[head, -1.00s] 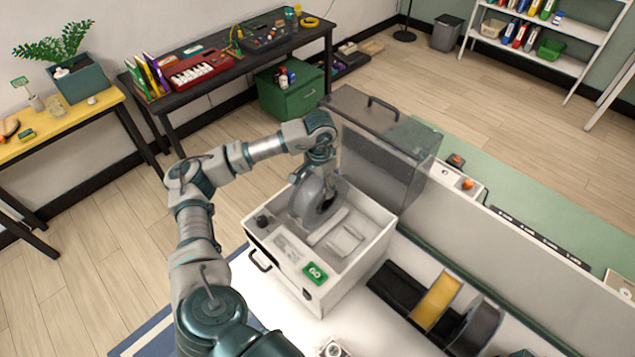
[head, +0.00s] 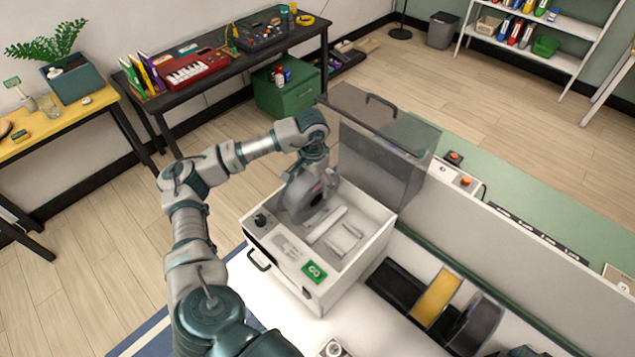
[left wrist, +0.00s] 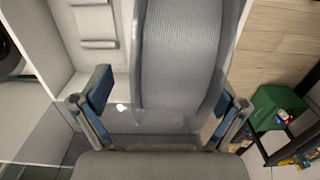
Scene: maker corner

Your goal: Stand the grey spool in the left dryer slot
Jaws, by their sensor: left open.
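The grey spool (head: 301,203) stands upright inside the white dryer box (head: 338,284), on the left of its open bay. Beside it to the right, another slot (head: 345,238) with pale raised supports is empty. My left gripper (head: 316,172) reaches down over the spool from above. In the left wrist view, my left gripper (left wrist: 163,106) is open, with one finger on each side of the grey spool (left wrist: 180,55). Whether the fingers touch its rims is hard to tell. The spool's bottom is hidden by the dryer wall. My right gripper is not in view.
The dryer's clear lid (head: 378,140) stands open behind the bay. A black holder (head: 393,284) with a yellow spool (head: 437,298) and a dark spool (head: 474,325) lies to the right. A low grey panel (head: 520,225) runs behind them.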

